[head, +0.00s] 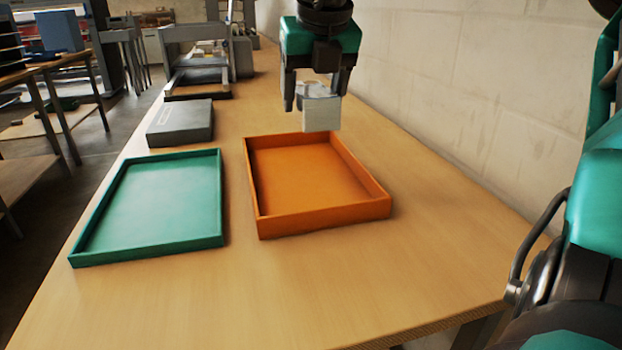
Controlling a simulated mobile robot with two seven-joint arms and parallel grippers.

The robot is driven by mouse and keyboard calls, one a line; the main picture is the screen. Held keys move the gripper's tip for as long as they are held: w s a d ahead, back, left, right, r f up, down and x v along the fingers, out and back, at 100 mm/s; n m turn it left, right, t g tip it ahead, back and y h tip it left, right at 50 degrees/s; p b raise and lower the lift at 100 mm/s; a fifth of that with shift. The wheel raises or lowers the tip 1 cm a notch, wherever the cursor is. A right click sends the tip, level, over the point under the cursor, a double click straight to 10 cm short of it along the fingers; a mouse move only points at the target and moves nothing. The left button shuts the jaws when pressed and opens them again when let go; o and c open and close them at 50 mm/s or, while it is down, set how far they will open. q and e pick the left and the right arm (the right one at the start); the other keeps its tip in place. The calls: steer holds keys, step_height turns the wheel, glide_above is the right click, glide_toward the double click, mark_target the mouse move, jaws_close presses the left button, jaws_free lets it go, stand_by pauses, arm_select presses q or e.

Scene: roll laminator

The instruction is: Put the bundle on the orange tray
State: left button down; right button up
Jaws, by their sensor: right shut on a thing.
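The bundle (321,114) is a small white block, held upright in my right gripper (316,92), whose fingers are shut on its two sides. The fingers hide part of its upper end. The orange tray (325,221) lies on the table, empty, with low walls. In the picture the bundle's lower end comes just to the tray's far rim. It looks held above the table, but its exact height over the rim is hard to tell. My left gripper is not in view.
An empty green tray (150,255) lies left of the orange one. A flat grey box (180,122) and a grey framed machine (196,62) stand behind it on the long wooden table (290,295). A pale block wall (455,100) runs along the right. The table's front is clear.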

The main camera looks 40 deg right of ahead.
step_height(320, 180, down, 8)
steer(key=shift+f+b, duration=0.15)
steer(key=shift+b, duration=0.55)
steer(key=shift+f+b, duration=0.4)
steer(key=shift+f, duration=2.15)
steer(key=shift+f+b, duration=0.2)
steer(key=shift+b, duration=0.1)
steer(key=o, duration=1.2)
steer(key=shift+r, duration=0.1)
